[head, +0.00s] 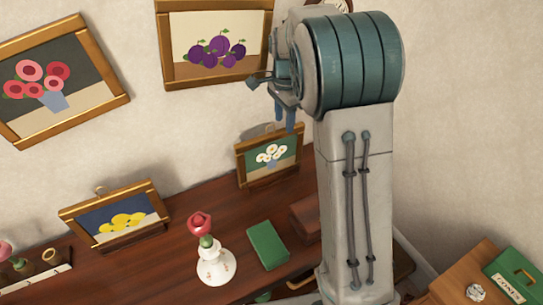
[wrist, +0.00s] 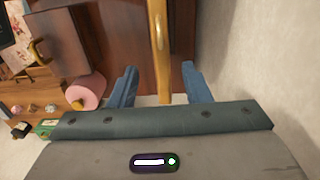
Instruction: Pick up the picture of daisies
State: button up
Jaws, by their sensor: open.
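The picture of daisies (head: 270,158), white flowers on green in a wooden frame, leans upright at the back of the brown desk. My gripper (head: 285,118) hangs just above its top right part in the head view. In the wrist view my gripper (wrist: 160,88) is open, with blue fingers apart. A golden wooden frame edge (wrist: 164,75), apparently the daisy picture from above, runs between the fingers. I cannot tell how deep it sits between them, and no grip on it shows. The picture's face is hidden in the wrist view.
The desk (head: 190,195) holds a lemon picture (head: 118,222), a white vase with a rose (head: 215,265) and a green book (head: 267,245). A plum picture (head: 213,45) and a flower picture (head: 60,80) hang on the wall. The wall (wrist: 255,50) is close at right.

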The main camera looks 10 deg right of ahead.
aim_at(283, 129)
jog(key=shift+w+a+f+p, duration=0.1)
jog(key=shift+f+p, duration=0.1)
jog(key=shift+f, duration=1.2)
jog(key=shift+w+a+f+p, duration=0.1)
jog(key=shift+f+p, duration=0.1)
jog(key=shift+f, duration=1.2)
jog(key=shift+c, duration=0.3)
grip_shut()
